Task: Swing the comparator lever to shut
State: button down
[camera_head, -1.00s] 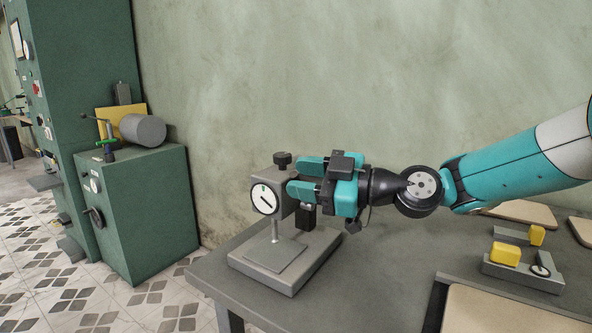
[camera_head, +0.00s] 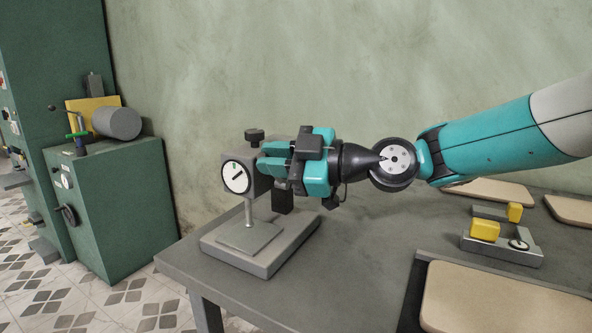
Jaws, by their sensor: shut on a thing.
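A black knob (camera_head: 255,134) tops the head. The dial's dark needle slants from lower left to upper right. My gripper (camera_head: 272,160) reaches in from the right, with its teal fingers at the right side of the head. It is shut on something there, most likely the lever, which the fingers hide. A dark block (camera_head: 283,198) shows just below the fingers.
The comparator stands near the left corner of the grey table (camera_head: 350,265). A grey fixture with yellow blocks (camera_head: 485,230) and tan boards (camera_head: 500,300) lie to the right. A green cabinet (camera_head: 110,210) stands on the floor at left. The wall is behind.

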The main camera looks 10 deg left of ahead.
jog(key=f+n+b, duration=0.1)
jog(key=b, duration=0.3)
jog(key=s+f+n+b, duration=0.1)
jog(key=n+b, duration=0.1)
jog(key=b, duration=0.2)
jog(key=s+f+n+h+b, duration=0.1)
jog(key=n+b, duration=0.1)
jog(key=b, duration=0.3)
jog(key=shift+s+a+f, duration=0.25)
jog(key=shift+a+f, duration=0.1)
jog(key=shift+n, duration=0.3)
jog(key=c, duration=1.1)
grip_release()
jog(key=shift+t, duration=0.4)
jog(key=s+d+r, duration=0.1)
jog(key=d, duration=0.7)
jog(key=d+r, duration=0.1)
jog(key=d, duration=0.8)
jog(key=shift+s+r, duration=0.3)
jog(key=shift+s, duration=0.05)
jog(key=shift+s+d, duration=0.1)
jog(key=shift+d, duration=0.05)
